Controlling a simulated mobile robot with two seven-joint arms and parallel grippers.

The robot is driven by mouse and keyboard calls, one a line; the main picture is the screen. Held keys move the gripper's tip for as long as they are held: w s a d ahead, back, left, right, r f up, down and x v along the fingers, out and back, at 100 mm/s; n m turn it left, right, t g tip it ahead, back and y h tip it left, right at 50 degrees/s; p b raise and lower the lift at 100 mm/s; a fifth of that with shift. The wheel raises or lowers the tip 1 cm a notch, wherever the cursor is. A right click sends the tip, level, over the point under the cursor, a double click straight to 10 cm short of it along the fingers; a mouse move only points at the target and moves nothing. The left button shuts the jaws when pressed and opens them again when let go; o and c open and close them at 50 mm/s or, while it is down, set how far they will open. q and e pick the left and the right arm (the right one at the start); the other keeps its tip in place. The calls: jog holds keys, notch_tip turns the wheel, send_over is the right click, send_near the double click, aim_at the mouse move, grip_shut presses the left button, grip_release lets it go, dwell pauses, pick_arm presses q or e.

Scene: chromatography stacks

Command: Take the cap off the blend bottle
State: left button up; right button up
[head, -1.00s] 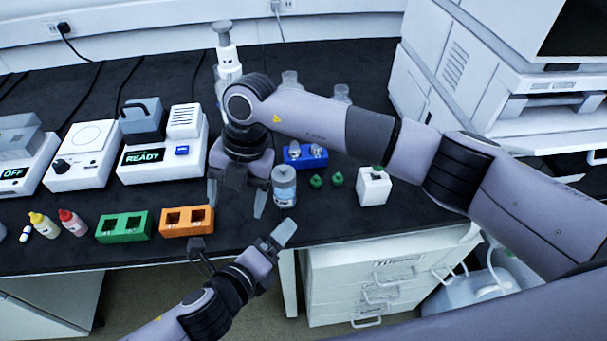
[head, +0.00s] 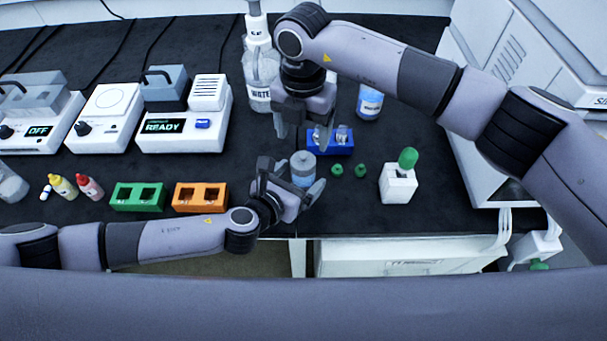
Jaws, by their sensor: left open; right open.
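A small clear bottle with a pale grey top (head: 303,163) stands upright near the front edge of the bench; I take it for the blend bottle, but its label cannot be read. My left gripper (head: 291,180) is open, low at the bottle, with one finger on its left and one at its front right. I cannot tell whether they touch it. My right gripper (head: 302,136) is open and empty, pointing down above and just behind the bottle, apart from its top. The bottle's lower part is partly hidden by the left gripper.
A blue rack (head: 318,149) with small vials stands behind right of the bottle. Two green caps (head: 349,170) and a white block (head: 398,187) with a green-topped item are to the right. Orange (head: 200,197) and green (head: 137,197) racks are left. A water bottle (head: 259,92) stands behind.

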pick_arm(q)
jog(key=shift+x, duration=1.15)
